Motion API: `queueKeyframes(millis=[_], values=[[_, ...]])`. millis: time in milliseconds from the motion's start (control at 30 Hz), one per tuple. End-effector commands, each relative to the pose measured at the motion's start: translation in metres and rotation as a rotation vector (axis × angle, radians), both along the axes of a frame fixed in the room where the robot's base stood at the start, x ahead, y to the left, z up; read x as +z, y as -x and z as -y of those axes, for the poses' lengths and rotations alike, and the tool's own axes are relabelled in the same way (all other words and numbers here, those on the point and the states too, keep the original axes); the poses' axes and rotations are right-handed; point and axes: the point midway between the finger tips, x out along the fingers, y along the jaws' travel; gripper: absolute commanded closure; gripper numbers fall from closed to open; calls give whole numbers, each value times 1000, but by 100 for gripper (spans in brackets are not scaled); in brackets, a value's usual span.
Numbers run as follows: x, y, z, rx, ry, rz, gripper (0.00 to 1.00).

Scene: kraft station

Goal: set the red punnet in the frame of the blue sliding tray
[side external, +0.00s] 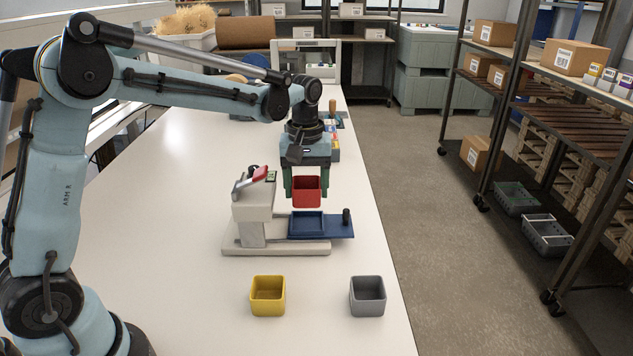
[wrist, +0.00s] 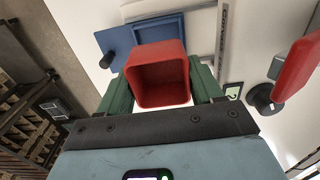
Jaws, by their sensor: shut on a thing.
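The red punnet (side external: 307,192) is a small square open box, held upright between the green fingers of my gripper (side external: 306,186). In the wrist view the red punnet (wrist: 160,75) fills the space between the fingers (wrist: 160,90), and its inside looks empty. The blue sliding tray (side external: 322,224) has a raised square frame (side external: 307,224) and a dark knob at its right end. It sits on a beige machine base just below the punnet, with a gap between. The tray also shows in the wrist view (wrist: 112,40), partly hidden behind the punnet.
The beige machine (side external: 254,205) with a red lever (side external: 260,173) stands left of the gripper. A yellow punnet (side external: 268,295) and a grey punnet (side external: 368,296) stand on the white table in front. The table's right edge is close to the tray. The left of the table is clear.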

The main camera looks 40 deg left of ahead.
Motion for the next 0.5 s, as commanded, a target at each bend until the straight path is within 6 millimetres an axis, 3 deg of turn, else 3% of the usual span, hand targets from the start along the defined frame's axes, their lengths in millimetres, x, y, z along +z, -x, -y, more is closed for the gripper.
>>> queueKeyframes(millis=[500], values=[[-42,0,1,1,0,0,64]])
